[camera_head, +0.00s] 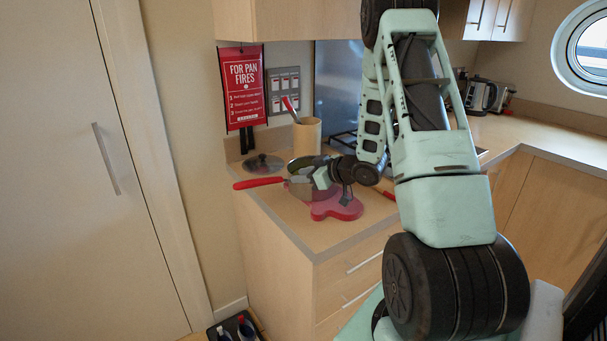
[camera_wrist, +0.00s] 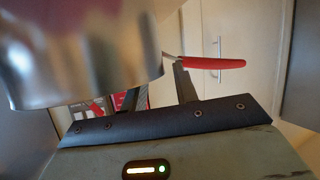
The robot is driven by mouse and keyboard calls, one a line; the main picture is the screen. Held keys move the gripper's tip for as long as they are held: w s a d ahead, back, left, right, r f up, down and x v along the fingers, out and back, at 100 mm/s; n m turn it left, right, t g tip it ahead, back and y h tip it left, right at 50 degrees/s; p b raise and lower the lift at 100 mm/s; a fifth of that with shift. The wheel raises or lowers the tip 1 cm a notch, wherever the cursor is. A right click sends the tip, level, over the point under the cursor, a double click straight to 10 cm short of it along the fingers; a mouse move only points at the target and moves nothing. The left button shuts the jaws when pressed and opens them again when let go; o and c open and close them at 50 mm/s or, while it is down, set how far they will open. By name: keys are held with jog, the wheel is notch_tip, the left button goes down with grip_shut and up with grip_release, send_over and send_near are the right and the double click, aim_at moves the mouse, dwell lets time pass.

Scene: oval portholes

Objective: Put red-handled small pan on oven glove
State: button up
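The small pan's red handle (camera_head: 258,183) sticks out to the left over the counter in the head view. Its grey body is partly hidden behind my gripper (camera_head: 318,180). In the wrist view the shiny pan wall (camera_wrist: 85,75) fills the upper left, very close, and the red handle (camera_wrist: 215,63) points right. My gripper's fingers (camera_wrist: 162,88) are at the pan where the handle joins. The pan wall hides part of the fingers, so I cannot tell if they are closed on it. The red oven glove (camera_head: 338,205) lies flat on the counter, just right of and in front of the pan.
A dark lid (camera_head: 263,163) lies at the back left of the counter. A utensil holder (camera_head: 307,136) stands behind, with a dark-green pan (camera_head: 305,163) in front of it. Another red handle (camera_head: 388,194) shows beside my arm. The counter's front-left strip (camera_head: 290,222) is clear.

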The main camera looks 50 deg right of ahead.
jog(key=b+v, duration=0.1)
jog(key=v, duration=1.1)
jog(key=w+a+n+g+h, duration=0.1)
jog(key=w+a+g, duration=0.1)
jog(key=w+a, duration=0.8)
jog(key=s+a+n+g, duration=0.1)
jog(key=s+a+g, duration=0.2)
jog(key=a, duration=0.9)
jog(key=s+a+g, duration=0.2)
jog(key=s+a, duration=0.1)
jog(key=a, duration=0.8)
jog(key=s+a+n+g, duration=0.1)
jog(key=s+a+g, duration=0.2)
jog(key=s+a, duration=0.3)
jog(key=s+a+r+n+g, duration=0.1)
jog(key=s+a+g, duration=0.2)
jog(key=s, duration=1.1)
jog(key=a, duration=0.3)
jog(key=shift+s+a+n, duration=0.25)
jog(key=shift+s+n, duration=0.1)
jog(key=shift+n, duration=0.05)
jog(key=shift+r, duration=0.1)
